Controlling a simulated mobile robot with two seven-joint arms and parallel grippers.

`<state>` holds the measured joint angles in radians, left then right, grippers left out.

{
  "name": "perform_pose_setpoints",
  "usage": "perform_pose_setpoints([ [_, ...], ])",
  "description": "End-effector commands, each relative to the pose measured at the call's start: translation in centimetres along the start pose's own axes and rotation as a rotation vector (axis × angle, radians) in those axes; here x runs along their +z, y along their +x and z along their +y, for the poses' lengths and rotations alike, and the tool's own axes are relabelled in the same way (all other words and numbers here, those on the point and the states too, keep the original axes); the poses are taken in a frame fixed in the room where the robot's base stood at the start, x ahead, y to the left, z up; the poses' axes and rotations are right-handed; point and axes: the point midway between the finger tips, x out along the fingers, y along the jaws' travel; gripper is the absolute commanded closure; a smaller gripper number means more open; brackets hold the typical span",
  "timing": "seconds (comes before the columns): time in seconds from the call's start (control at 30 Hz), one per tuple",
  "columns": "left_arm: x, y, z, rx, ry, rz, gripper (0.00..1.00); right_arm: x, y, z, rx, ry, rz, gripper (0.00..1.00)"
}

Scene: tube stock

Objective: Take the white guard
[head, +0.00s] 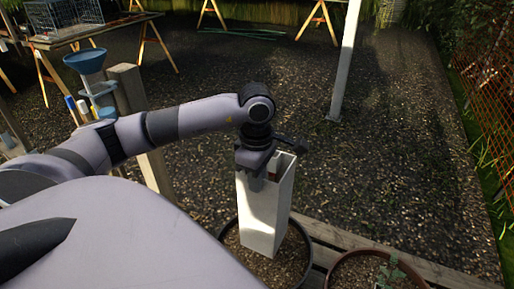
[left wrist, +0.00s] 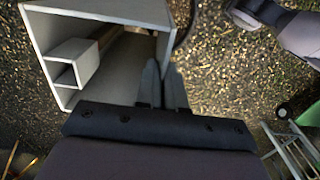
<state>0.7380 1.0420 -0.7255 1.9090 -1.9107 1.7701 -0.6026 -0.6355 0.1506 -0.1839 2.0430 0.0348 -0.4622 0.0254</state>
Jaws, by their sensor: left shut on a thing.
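The white guard (head: 262,215) is a tall, square, open-topped tube, upright in a round dark pot (head: 309,252) of soil. Its open top and hollow inside also show in the left wrist view (left wrist: 52,35). My left gripper (head: 268,172) is at the guard's top from above, shut on its wall. In the left wrist view its two fingers (left wrist: 162,85) are close together at the guard's edge. Inside the guard are a smaller square channel and a brown stake-like piece (left wrist: 106,38). The fingertips are partly hidden. My right gripper is not seen.
A second pot (head: 334,272) with a small plant stands at the right on wooden slats (head: 340,238). A wooden post (head: 128,90) and a blue funnel (head: 85,60) are at the left. A white pole (head: 345,65) stands behind. The gravel between is mostly clear.

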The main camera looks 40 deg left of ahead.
Motion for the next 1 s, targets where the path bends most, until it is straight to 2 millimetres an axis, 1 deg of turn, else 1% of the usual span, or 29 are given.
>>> perform_pose_setpoints([
  [0.03,0.0,-0.9,0.1,0.002,0.0,-0.001,1.0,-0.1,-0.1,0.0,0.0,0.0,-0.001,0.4],
  [0.2,0.0,-3.2,0.0,0.001,-0.001,0.0,1.0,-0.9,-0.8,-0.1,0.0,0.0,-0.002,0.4],
  [0.63,0.0,-6.8,0.0,0.0,-0.001,0.0,1.0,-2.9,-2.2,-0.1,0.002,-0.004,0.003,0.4],
  [1.0,0.0,-9.7,0.0,0.0,0.0,-0.001,1.0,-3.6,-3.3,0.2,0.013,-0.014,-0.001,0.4],
])
